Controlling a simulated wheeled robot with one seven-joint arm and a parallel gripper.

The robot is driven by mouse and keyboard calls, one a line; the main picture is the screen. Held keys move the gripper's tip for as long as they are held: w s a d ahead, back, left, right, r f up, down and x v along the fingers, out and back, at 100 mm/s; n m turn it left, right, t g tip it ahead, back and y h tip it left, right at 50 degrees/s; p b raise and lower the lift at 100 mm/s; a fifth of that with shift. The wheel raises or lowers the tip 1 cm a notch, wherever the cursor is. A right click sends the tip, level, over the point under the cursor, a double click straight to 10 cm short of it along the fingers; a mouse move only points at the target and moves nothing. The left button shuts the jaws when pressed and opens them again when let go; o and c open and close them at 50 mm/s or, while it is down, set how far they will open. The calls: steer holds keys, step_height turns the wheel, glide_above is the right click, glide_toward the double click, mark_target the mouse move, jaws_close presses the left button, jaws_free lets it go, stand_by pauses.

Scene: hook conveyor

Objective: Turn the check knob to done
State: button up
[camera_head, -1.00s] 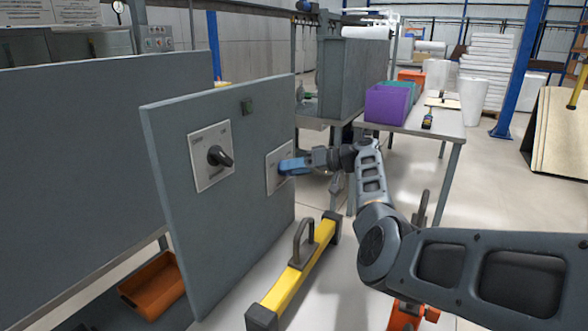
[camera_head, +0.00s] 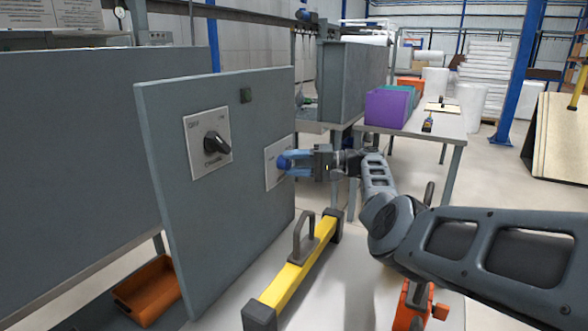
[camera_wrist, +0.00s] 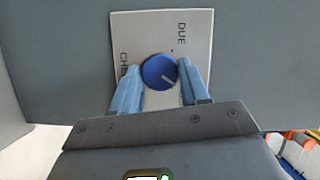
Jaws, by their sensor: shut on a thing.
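The check knob is a round blue knob (camera_wrist: 158,72) with a white pointer line. It sits on a pale plate (camera_wrist: 150,25) marked "DUE" and "CHECK" in the wrist view. The pointer line slants down and right, away from the "DUE" word. Lettering by the right finger is partly hidden. My gripper (camera_wrist: 157,78) is shut on the knob, one blue finger on each side. In the head view the blue knob (camera_head: 283,162) and plate (camera_head: 271,168) are at the panel's right edge, with my gripper (camera_head: 290,162) reaching in from the right.
A black knob (camera_head: 215,143) on a second plate marked "OFF" is to the left on the same grey panel (camera_head: 215,240). A yellow bar with a handle (camera_head: 290,280) lies below. An orange bin (camera_head: 148,290) is lower left; a table with a purple bin (camera_head: 387,108) stands behind.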

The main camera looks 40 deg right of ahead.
steer(key=m+t+y, duration=0.1)
steer(key=m, duration=0.3)
steer(key=shift+f+b, duration=0.2)
steer(key=shift+b, duration=0.15)
steer(key=shift+m, duration=0.3)
steer(key=o, duration=1.1)
steer(key=shift+c, duration=0.2)
steer(key=shift+s, duration=0.1)
steer(key=v, duration=0.7)
steer(key=shift+s+d, duration=0.25)
steer(key=shift+f, duration=0.15)
